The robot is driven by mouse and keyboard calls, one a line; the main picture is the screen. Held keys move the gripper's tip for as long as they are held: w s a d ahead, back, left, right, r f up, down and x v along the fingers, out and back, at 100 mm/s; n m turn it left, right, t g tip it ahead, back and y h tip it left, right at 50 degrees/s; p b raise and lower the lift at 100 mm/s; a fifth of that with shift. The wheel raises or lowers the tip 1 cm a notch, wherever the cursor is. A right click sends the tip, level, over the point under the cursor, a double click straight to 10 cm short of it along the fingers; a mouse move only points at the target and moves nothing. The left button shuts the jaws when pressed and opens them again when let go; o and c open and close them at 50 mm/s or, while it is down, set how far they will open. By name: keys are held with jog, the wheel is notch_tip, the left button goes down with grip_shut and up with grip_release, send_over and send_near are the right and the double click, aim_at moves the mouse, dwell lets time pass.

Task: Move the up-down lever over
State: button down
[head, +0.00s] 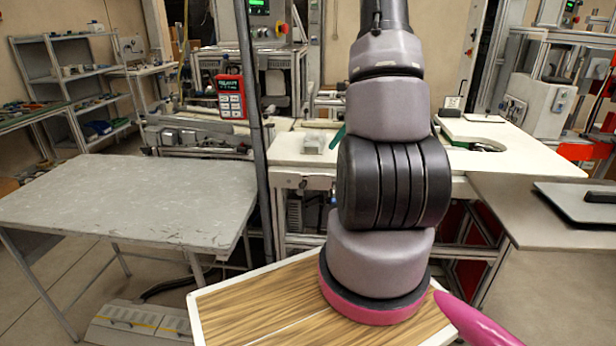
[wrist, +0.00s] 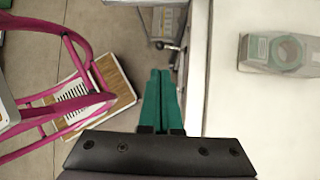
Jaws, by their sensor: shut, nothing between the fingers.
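The lever (wrist: 172,47) shows in the wrist view as a short dark bar with a round knob at its left end. It sticks out below a grey box (wrist: 166,20) beside the edge of the white table. My gripper (wrist: 160,72) has two green fingers pressed together with nothing between them. Its tips are just below the lever in the picture; I cannot tell whether they touch it. In the head view my arm hides most of the gripper, and only a bit of green (head: 338,137) shows. I cannot make out the lever there.
The white table (head: 290,152) lies close to the right of my fingers in the wrist view. A clear box with a greenish ring (wrist: 286,52) sits on it. A grey table (head: 130,200) stands at left, and a dark upright post (head: 257,130) is left of my arm.

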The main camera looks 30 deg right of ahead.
aim_at(303, 184)
jog(key=x, duration=1.4)
